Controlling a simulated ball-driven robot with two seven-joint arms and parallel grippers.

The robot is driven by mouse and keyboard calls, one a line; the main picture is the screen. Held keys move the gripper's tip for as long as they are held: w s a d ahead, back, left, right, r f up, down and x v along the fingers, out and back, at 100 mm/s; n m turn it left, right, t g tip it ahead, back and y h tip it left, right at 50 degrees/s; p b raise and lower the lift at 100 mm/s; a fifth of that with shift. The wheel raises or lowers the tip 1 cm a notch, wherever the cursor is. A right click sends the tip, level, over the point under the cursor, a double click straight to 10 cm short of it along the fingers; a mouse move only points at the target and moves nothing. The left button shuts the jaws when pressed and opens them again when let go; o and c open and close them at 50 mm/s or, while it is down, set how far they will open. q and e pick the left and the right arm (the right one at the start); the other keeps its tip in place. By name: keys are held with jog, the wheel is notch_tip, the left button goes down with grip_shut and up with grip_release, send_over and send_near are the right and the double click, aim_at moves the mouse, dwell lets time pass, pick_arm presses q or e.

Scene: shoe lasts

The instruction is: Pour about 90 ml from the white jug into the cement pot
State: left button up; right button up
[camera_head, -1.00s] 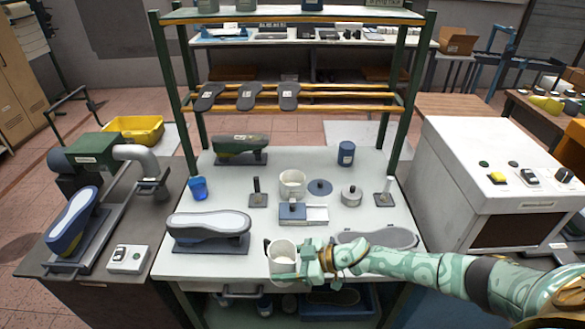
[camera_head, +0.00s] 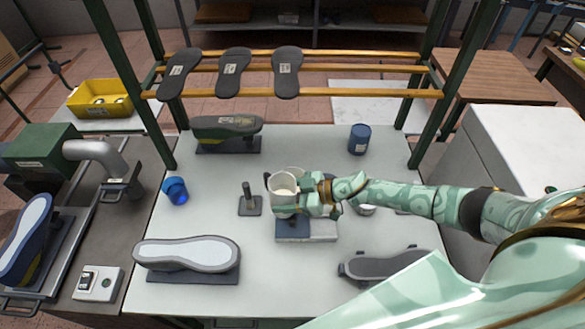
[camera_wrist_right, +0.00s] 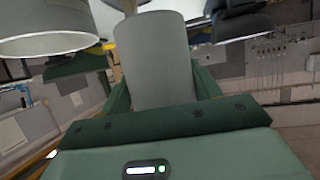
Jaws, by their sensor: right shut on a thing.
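The white jug (camera_head: 283,191) is in my right gripper (camera_head: 306,196), which is shut on it from the right and holds it above the table. It looks near upright in the head view, with its open mouth showing. A pale pot (camera_head: 294,171), seemingly the cement pot, stands just behind the jug and is mostly hidden by it. Whether they touch cannot be told. In the right wrist view a pale cylinder (camera_wrist_right: 155,60), apparently the jug, sits between the green fingers. A second pale round vessel (camera_wrist_right: 48,30) shows at upper left. My left gripper is not in view.
A blue and white block (camera_head: 293,229) lies under and in front of the jug. A stand (camera_head: 249,203), a blue cup (camera_head: 175,190) and a blue can (camera_head: 359,139) are nearby. Shoe lasts (camera_head: 187,253) lie at front left and back.

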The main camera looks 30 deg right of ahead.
aim_at(285, 186)
dwell(0.3)
jog(key=b, duration=0.1)
jog(key=f+m+b, duration=0.1)
jog(key=b, duration=0.1)
jog(key=shift+w+d+f+g+y, duration=0.15)
jog(key=shift+w+d+g+y, duration=0.05)
jog(key=shift+w+g+y, duration=0.1)
jog(key=shift+w+d+m+g+y+b, duration=0.3)
jog(key=shift+w+m+g+y+b, duration=0.1)
jog(key=shift+m+b, duration=0.5)
jog(key=m+b, duration=0.1)
jog(key=b, duration=0.2)
jog(key=w+d+m+y+b, duration=0.1)
jog(key=b, duration=0.1)
jog(key=shift+w+d+g+b, duration=0.15)
jog(key=shift+w+g+b, duration=0.1)
jog(key=shift+g+b, duration=0.15)
jog(key=shift+r+m+y+b, duration=0.3)
jog(key=shift+m+y+b, duration=0.3)
jog(key=shift+m+b, duration=0.25)
jog(key=shift+r+m+y, duration=0.3)
jog(key=shift+r+m, duration=0.15)
jog(key=shift+m, duration=0.1)
jog(key=shift+f+m+b, duration=0.2)
jog(key=shift+m+b, duration=0.2)
jog(key=shift+b, duration=0.35)
jog(key=shift+m+y+b, duration=0.3)
jog(key=shift+y+b, duration=0.05)
jog(key=shift+y, duration=0.05)
jog(key=shift+r, duration=0.1)
